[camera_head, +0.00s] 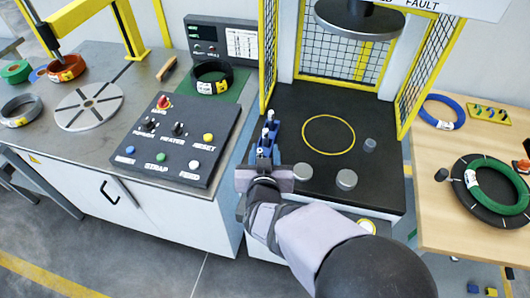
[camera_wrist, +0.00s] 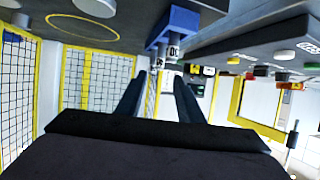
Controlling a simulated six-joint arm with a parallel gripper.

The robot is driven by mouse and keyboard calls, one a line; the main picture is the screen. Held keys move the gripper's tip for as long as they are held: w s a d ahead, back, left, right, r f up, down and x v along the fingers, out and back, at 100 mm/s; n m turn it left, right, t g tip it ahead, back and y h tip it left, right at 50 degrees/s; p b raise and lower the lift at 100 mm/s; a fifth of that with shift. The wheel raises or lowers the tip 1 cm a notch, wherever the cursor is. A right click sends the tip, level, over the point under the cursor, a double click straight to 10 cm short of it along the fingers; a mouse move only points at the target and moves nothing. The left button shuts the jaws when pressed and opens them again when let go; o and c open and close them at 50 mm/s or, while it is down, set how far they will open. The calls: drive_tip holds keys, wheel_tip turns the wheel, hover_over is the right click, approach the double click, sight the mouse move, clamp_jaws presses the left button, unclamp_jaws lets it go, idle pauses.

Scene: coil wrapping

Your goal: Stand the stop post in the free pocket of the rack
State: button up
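The blue rack (camera_head: 262,156) stands on the dark machine deck, near its left edge. Small pale posts (camera_head: 270,116) with blue parts show at the rack; which one is the stop post and which pocket is free is too small to tell. In the wrist view the rack (camera_wrist: 181,24) appears upside down, with slim pale posts (camera_wrist: 163,56) extending from it. My gripper (camera_head: 265,166) is at the near end of the rack. In the wrist view my gripper's dark fingers (camera_wrist: 159,80) are apart, pointing toward the rack. I see no clear contact with a post.
Right of the rack, silver discs (camera_head: 347,180) and a short dark cylinder (camera_head: 370,145) stand near a yellow ring (camera_head: 329,134). A button panel (camera_head: 170,138) lies left. Yellow-framed mesh guards (camera_head: 425,65) border the deck. A wooden table (camera_head: 458,222) with coils is at right.

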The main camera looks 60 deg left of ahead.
drive_tip(key=shift+d, duration=0.1)
drive_tip(key=w+d+m+h, duration=0.2)
drive_tip(key=w+d+h, duration=0.1)
drive_tip(key=w+d, duration=0.75)
drive_tip(key=w+d+f+m+g+h, duration=0.25)
drive_tip(key=w+d, duration=0.65)
drive_tip(key=d, duration=0.6)
drive_tip(key=s+d+f+m+g+h, duration=0.1)
drive_tip(key=d+f+m+h, duration=0.2)
drive_tip(key=d, duration=1.5)
drive_tip(key=s+d+m+g+h, duration=0.1)
drive_tip(key=s+d+m+g, duration=0.1)
drive_tip(key=s+d, duration=0.3)
drive_tip(key=s+d+r+m+g+h, duration=0.1)
drive_tip(key=s+d, duration=0.4)
drive_tip(key=d, duration=0.5)
drive_tip(key=shift+s+d+m+g+h, duration=0.2)
drive_tip(key=shift+s+m+g+h, duration=0.15)
drive_tip(key=shift+m+h, duration=0.15)
drive_tip(key=shift+r, duration=0.15)
